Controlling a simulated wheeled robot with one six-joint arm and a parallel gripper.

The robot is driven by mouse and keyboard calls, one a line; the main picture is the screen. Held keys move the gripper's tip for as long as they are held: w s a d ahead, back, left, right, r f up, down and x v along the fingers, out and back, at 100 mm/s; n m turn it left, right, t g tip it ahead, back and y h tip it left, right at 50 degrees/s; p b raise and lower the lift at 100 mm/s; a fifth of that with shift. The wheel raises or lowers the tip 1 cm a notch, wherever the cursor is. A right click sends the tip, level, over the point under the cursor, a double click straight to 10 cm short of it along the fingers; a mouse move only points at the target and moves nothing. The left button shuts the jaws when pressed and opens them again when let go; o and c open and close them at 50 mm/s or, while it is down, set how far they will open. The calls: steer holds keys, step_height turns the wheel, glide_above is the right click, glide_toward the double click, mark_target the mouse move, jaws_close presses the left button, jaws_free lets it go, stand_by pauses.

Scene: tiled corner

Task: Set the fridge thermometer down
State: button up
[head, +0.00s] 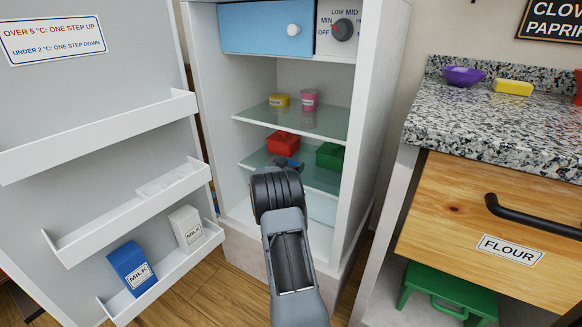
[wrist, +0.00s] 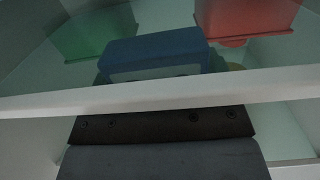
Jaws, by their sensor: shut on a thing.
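My gripper (head: 286,164) reaches into the open fridge at the lower glass shelf (head: 320,178). It is shut on a small blue thing, taken to be the fridge thermometer (wrist: 150,52), mostly hidden by my wrist in the head view. In the wrist view the blue thing shows beyond a pale shelf edge (wrist: 170,92), seen through glass. Its face and any reading are not visible. Whether it touches the shelf I cannot tell.
A red tub (head: 283,143) and a green tub (head: 330,155) flank my gripper closely. A yellow tub (head: 279,100) and a pink cup (head: 309,99) stand on the upper shelf (head: 320,121). The open door (head: 80,110) with milk cartons is left, the counter (head: 500,120) right.

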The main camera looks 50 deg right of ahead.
steer(key=o, duration=0.8)
